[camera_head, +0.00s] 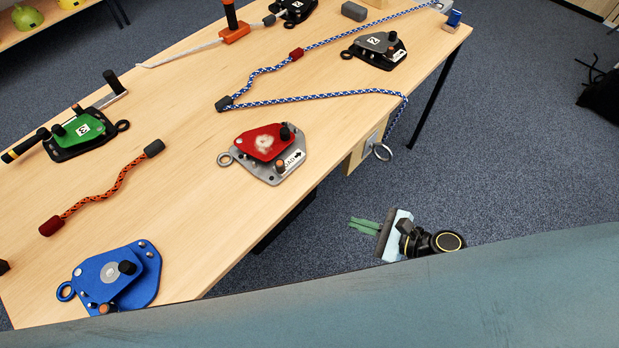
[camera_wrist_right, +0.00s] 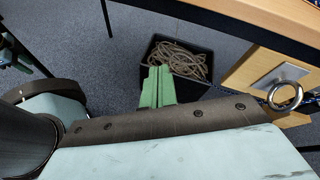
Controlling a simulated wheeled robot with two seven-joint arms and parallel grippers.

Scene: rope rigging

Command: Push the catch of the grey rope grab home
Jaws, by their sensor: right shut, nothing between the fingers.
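The grey rope grab (camera_head: 376,49) lies near the far right edge of the table, with a dark base, a grey cover, a white number label and a small knob. Its catch is too small to tell its position. My right gripper (camera_head: 362,225) has green fingers closed together with nothing between them. It is off the table's right side, over the floor, well apart from the grey rope grab and nearer the camera. The closed fingers also show in the right wrist view (camera_wrist_right: 157,88), where the grab is not seen. My left gripper is not in view.
Red (camera_head: 265,150), blue (camera_head: 112,278) and green (camera_head: 82,130) rope grabs lie on the table (camera_head: 180,180). A blue-white rope (camera_head: 320,97) runs across it and over the edge near a metal ring (camera_head: 382,152). A dark bin of rope (camera_wrist_right: 180,60) stands on the floor.

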